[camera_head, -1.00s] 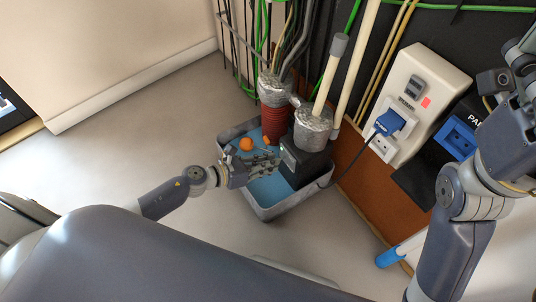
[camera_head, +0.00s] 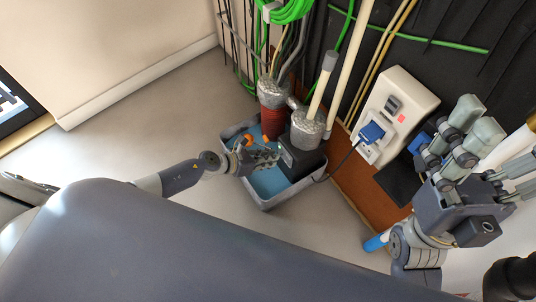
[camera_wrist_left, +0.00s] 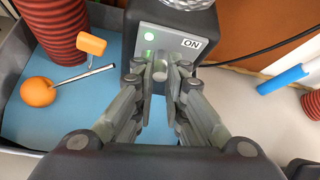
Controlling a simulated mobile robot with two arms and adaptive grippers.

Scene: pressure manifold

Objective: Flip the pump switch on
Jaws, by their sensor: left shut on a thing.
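The black pump box (camera_head: 300,160) stands in the grey tray with a blue floor (camera_head: 268,200). Its face shows in the left wrist view (camera_wrist_left: 197,22), with a lit green light, an "ON" label and the pump switch (camera_wrist_left: 160,70), a small pale lever. My left gripper (camera_head: 268,156) reaches the box's front. In the left wrist view its fingers (camera_wrist_left: 163,88) are closed in around the switch, one on each side. My right gripper (camera_head: 468,133) is raised at the right of the head view, its fingers apart and nothing seen between them.
A wall socket panel (camera_head: 397,100) with a blue plug (camera_head: 371,132) is at the right. The floor on the left is clear.

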